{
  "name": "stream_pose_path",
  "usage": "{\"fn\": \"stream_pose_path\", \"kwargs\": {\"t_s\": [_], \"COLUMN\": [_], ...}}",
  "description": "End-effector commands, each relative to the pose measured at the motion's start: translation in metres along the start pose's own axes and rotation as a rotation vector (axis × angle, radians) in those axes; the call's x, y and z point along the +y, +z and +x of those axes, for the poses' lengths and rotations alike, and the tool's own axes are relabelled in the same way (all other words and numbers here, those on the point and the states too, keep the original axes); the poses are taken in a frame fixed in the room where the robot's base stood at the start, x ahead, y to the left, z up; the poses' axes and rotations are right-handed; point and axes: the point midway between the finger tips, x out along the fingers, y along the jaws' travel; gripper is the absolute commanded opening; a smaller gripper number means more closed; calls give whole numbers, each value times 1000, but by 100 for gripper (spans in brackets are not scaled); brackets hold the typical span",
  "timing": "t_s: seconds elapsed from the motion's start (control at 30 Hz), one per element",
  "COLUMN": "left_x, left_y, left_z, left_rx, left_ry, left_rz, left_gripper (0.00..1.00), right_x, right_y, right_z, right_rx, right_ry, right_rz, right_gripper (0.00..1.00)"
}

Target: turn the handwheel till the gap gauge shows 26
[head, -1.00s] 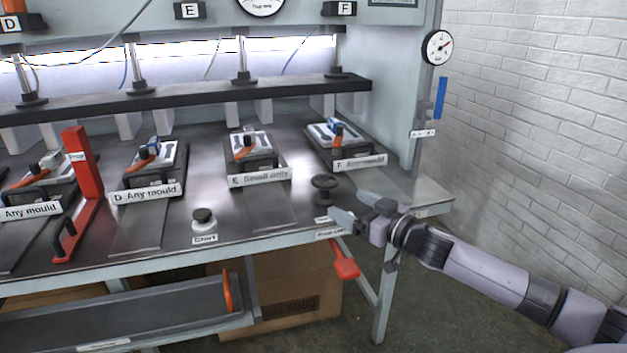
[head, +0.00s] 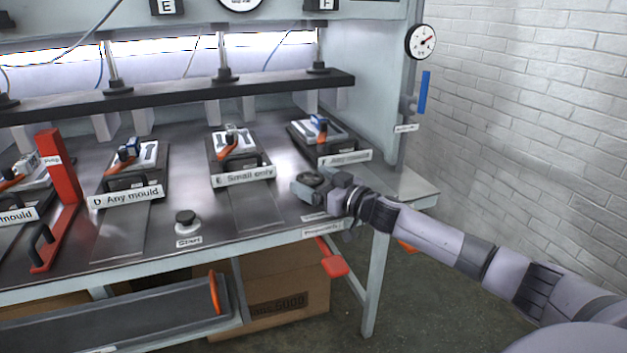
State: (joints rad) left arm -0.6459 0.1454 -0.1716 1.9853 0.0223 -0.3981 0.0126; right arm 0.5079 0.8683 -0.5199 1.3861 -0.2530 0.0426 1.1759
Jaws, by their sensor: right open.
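The dark handwheel (head: 310,178) sits at the right front of the press table. My right gripper (head: 314,186) is open and reaches in from the right at the wheel, covering part of it. I cannot tell whether its fingers touch the rim. A round dial (head: 241,3) at the top edge is cut off, so its reading is hidden. I cannot tell which dial is the gap gauge. My left gripper is not in view.
Mould station F (head: 330,145) stands just behind the wheel, and station E (head: 240,165) to its left. A start button (head: 186,222) and a red prop (head: 60,165) are further left. A red lever (head: 334,262) hangs below the table edge.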

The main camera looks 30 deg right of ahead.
Motion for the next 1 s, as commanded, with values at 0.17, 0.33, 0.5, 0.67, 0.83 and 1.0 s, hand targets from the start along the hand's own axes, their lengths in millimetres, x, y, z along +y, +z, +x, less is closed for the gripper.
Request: {"fn": "stream_pose_path", "kwargs": {"t_s": [0.17, 0.33, 0.5, 0.67, 0.83, 1.0], "left_x": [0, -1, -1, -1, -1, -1], "left_y": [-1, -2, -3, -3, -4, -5], "left_z": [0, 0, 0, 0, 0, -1], "left_rx": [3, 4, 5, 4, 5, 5], "left_ry": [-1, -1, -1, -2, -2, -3], "left_rz": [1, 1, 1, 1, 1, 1], "left_gripper": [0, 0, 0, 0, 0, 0], "right_x": [0, 0, 0, 0, -1, -3], "right_y": [0, 0, 0, 0, 0, 0], "right_z": [5, 5, 5, 5, 5, 5], "right_rx": [0, 0, -1, -1, -2, -3], "right_ry": [-1, -1, 0, 0, 16, 76], "right_rz": [0, 0, 0, 0, 2, 4], "right_gripper": [89, 89, 57, 40, 41, 41]}}
